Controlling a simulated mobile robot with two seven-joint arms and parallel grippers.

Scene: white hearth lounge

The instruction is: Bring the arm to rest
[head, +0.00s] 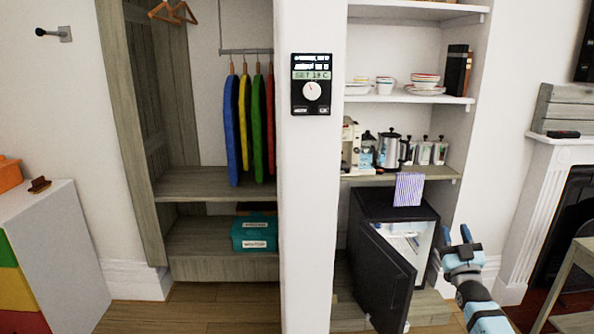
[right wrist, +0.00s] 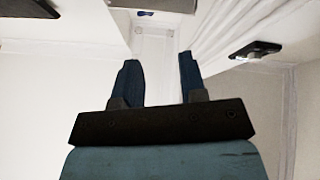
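My right gripper (head: 457,236) is raised at the lower right of the head view, on my light blue and black right arm (head: 478,298). It appears just right of the half-open black mini fridge (head: 395,252). In the right wrist view the two dark blue fingers (right wrist: 157,65) stand apart with nothing between them. My left arm and gripper are out of view.
The fridge door (head: 387,278) stands ajar. Shelves above hold a kettle (head: 389,151) and dishes. A white fireplace surround (head: 540,200) and a wooden table (head: 572,285) are at the right.

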